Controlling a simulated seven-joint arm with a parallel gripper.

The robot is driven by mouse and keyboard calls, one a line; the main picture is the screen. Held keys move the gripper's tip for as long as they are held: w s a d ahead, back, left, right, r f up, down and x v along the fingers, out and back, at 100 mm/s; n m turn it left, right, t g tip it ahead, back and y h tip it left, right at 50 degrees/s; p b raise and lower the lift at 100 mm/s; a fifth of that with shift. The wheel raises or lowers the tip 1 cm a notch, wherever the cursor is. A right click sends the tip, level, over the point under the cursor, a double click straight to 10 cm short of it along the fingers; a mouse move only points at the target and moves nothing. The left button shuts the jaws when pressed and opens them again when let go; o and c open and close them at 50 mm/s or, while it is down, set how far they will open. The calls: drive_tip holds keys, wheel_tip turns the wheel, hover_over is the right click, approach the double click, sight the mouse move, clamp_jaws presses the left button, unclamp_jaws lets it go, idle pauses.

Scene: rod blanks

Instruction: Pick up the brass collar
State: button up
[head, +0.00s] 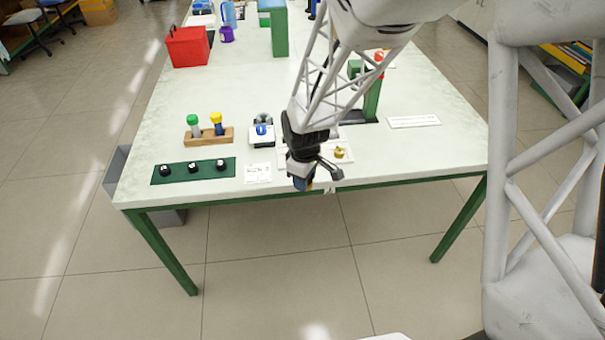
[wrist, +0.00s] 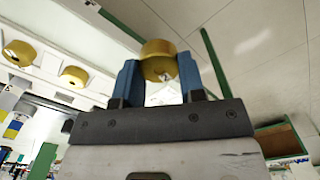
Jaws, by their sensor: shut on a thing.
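My gripper (wrist: 159,74) has two blue fingers, shut on a brass collar (wrist: 157,47) in the wrist view. The held collar sits between the fingertips, and part of its hole shows. Two more brass collars, one at the far left (wrist: 20,53) and one beside it (wrist: 74,76), rest on a white surface in the wrist view. In the head view my gripper (head: 303,184) is at the table's front edge. A brass collar (head: 339,153) shows on the white tray just right of it. The held collar is mostly hidden by my gripper there.
Left of my gripper are a white card (head: 257,173), a green mat (head: 180,180) with black knobs, a wooden rack (head: 208,137) and a small white device (head: 261,140). A green press-like stand (head: 372,98) is behind. The table's right front (head: 430,155) is clear.

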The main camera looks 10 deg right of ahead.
idle(0.7)
drive_tip(key=w+d+r, duration=0.3)
drive_tip(key=w+d, duration=0.1)
drive_tip(key=w, duration=0.8)
drive_tip(key=w+d+r, duration=0.3)
drive_tip(key=w+d, duration=0.1)
drive_tip(key=w, duration=0.7)
drive_tip(key=w+d+r, duration=0.3)
drive_tip(key=w+d, duration=0.1)
drive_tip(key=w, duration=0.8)
drive_tip(key=shift+w+r, duration=0.2)
drive_tip(key=shift+w, duration=0.15)
drive_tip(key=shift+f, duration=0.1)
drive_tip(key=shift+f, duration=2.05)
drive_tip(key=shift+f, duration=0.8)
idle(0.5)
